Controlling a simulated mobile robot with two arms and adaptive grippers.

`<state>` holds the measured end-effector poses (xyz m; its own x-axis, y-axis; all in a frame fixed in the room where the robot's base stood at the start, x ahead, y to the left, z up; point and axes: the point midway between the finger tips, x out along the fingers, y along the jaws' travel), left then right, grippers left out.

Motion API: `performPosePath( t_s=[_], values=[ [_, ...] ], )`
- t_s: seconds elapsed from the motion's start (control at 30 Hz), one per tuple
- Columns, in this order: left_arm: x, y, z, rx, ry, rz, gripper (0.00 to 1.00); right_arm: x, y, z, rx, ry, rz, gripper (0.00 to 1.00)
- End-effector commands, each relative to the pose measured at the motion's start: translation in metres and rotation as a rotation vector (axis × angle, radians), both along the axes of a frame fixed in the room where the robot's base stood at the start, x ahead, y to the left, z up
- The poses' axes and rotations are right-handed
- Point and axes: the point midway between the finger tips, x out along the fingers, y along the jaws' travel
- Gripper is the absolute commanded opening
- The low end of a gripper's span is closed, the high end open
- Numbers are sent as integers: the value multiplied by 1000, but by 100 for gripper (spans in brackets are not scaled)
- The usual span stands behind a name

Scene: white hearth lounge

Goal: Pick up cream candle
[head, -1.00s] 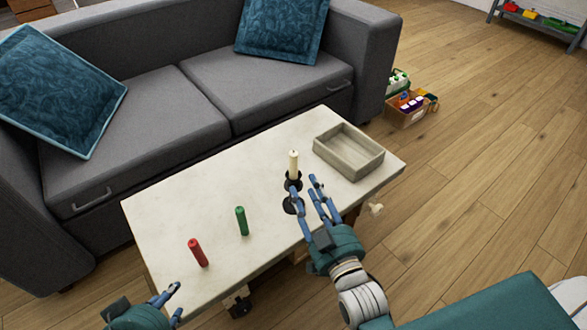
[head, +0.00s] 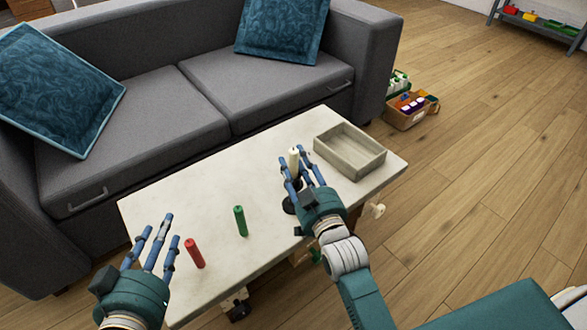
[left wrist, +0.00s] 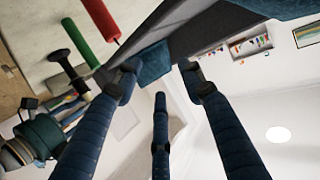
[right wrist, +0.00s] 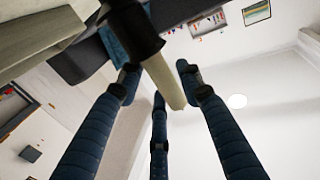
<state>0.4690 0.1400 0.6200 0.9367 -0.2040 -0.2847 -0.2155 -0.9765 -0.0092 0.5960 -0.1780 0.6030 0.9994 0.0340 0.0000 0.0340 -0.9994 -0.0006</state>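The cream candle (head: 294,155) stands upright in a black candle holder (head: 288,206) on the pale table. My right gripper (head: 297,165) is at the candle, with its fingers spread around it and partly hiding the holder. In the right wrist view the candle (right wrist: 166,82) lies between the open fingers, with visible gaps; the dark holder top (right wrist: 133,35) is at its base. My left gripper (head: 160,230) is open and empty, fingers raised, at the table's left front edge beside the red candle (head: 194,253).
A green candle (head: 240,220) stands between the red candle and the holder. An empty grey tray (head: 378,166) sits at the table's right end, close to my right gripper. A grey sofa (head: 150,130) borders the table behind.

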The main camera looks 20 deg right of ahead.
Motion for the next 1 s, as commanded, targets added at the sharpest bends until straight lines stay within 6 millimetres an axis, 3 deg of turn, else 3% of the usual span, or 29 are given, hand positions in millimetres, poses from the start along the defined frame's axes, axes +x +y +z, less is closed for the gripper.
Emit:
performPosePath(
  t_s=[0.3, 0.47, 0.5, 0.87, 1.0],
  values=[
    [2, -1, 5, -5, -19, -1, 40, 2, 0, 0, 0, 1, 0, 34],
    [2, -1, 4, -4, -18, -1, 40, 2, 0, 0, 0, 1, 0, 2],
    [2, -1, 4, -4, -18, -1, 40, 2, 0, 0, 0, 1, 0, 1],
    [1, 0, 3, -2, -10, 0, 40, 2, 0, 3, 0, -1, 0, 0],
    [-6, 3, -11, 12, 56, 4, 40, 3, 0, 10, 0, -2, 0, 0]
  ],
)
